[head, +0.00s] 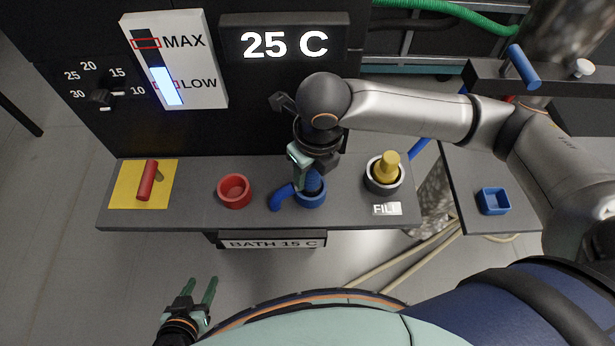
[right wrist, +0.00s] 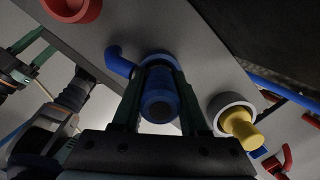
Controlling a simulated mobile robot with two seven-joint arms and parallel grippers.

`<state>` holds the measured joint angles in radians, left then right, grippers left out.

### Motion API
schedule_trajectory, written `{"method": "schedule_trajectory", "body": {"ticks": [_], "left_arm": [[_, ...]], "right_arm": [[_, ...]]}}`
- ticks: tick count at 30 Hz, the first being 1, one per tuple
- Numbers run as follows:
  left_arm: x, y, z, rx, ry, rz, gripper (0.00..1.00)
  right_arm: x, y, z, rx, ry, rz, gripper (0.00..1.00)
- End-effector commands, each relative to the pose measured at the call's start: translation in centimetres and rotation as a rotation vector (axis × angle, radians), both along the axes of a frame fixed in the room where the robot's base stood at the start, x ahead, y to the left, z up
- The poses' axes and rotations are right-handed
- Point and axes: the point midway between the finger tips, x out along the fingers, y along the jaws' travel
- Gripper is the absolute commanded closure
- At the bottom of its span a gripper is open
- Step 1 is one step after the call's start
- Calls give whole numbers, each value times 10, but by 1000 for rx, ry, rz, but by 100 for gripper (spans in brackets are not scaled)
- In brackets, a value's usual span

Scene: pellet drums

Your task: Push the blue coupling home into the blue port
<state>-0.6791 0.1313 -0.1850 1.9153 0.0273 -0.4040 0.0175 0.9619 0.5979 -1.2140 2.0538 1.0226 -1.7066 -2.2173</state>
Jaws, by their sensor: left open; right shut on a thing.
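The blue coupling (head: 314,182) stands upright at the mouth of the blue port (head: 312,200), on the grey shelf. My right gripper (head: 313,170) comes down from above and is shut on the coupling. In the right wrist view the coupling (right wrist: 160,98) sits between the two fingers (right wrist: 158,105), lined up with the port's blue ring (right wrist: 150,57). How deep it sits in the port is hidden. A blue elbow (head: 281,198) sticks out to the left beside the port. My left gripper (head: 198,292) is open and empty, low in front of the shelf.
A red port (head: 234,190) stands left of the blue one, and a light-rimmed port (head: 383,180) with a yellow plug (head: 388,166) stands right. A red handle (head: 147,180) lies on a yellow plate (head: 125,185). A blue square tray (head: 494,201) is at right. The display (head: 284,44) reads 25 C.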

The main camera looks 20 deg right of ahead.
Motion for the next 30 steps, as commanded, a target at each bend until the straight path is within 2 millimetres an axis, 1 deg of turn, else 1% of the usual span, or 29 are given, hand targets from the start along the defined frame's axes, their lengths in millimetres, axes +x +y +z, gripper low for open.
{"method": "schedule_trajectory", "body": {"ticks": [4, 9, 10, 15, 18, 26, 28, 30], "left_arm": [[1, -1, 3, -3, -4, -2, 50], [1, -2, 3, -4, -4, -3, 50], [1, -2, 3, -4, -5, -3, 50], [2, -2, 4, -4, -9, -3, 50], [2, -2, 4, -4, -10, -3, 50], [3, -2, 4, -4, -11, -3, 50], [3, -2, 5, -4, -11, -2, 50], [3, -2, 7, -4, -11, -2, 50]], "right_arm": [[0, 0, 2, 0, -1, 0, 100], [0, 0, -3, 0, -1, -1, 100], [0, 0, -4, 0, -1, -1, 56], [0, 0, -3, 0, -1, -1, 37], [0, 0, -3, 0, -1, -1, 27], [0, 0, -2, 0, -1, -1, 27], [0, 0, 3, 1, -2, 0, 27], [0, 0, 13, 2, -5, 1, 27]]}}
